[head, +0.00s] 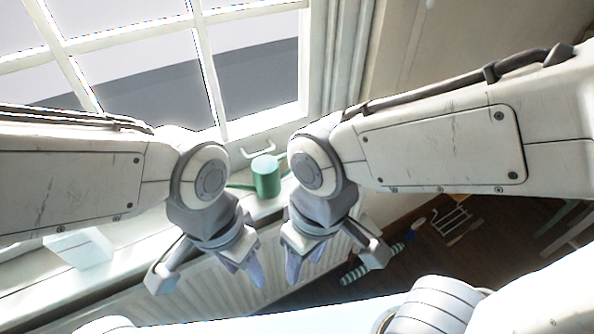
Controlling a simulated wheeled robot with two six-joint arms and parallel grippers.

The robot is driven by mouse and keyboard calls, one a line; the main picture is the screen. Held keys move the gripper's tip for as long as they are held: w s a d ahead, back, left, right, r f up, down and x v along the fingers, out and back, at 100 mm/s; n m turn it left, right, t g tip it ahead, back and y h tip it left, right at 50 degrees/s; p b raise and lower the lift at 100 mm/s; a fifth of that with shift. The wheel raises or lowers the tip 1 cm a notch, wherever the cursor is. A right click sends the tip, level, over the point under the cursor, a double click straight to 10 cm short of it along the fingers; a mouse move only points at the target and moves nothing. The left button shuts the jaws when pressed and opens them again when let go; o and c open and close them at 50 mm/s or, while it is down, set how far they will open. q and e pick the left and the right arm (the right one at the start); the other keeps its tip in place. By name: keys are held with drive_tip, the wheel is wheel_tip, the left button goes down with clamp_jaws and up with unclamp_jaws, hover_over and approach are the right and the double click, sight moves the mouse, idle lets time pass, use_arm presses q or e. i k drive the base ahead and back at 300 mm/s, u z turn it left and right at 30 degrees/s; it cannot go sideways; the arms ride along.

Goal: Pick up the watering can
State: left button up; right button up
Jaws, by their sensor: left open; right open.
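The green watering can (267,177) stands on the windowsill in the head view, between my two wrists. Its body shows, with thin green parts reaching out on both sides, partly hidden behind my wrists. My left gripper (208,277) is open and empty, in front of the sill and left of the can. My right gripper (335,262) is open and empty, in front of the sill and right of the can. Neither gripper appears to touch the can.
A window (150,70) with a white frame and a handle is behind the can. A pale box (80,248) stands on the sill at left. A ribbed white radiator (200,300) is below. On the dark floor (430,250) at right lie a striped roll (368,268) and a small white rack (452,219).

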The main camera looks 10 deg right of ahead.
sight(266, 177)
drive_tip(key=z, duration=1.55)
drive_tip(key=k, duration=1.1)
drive_tip(key=u, duration=1.1)
drive_tip(key=i, duration=0.5)
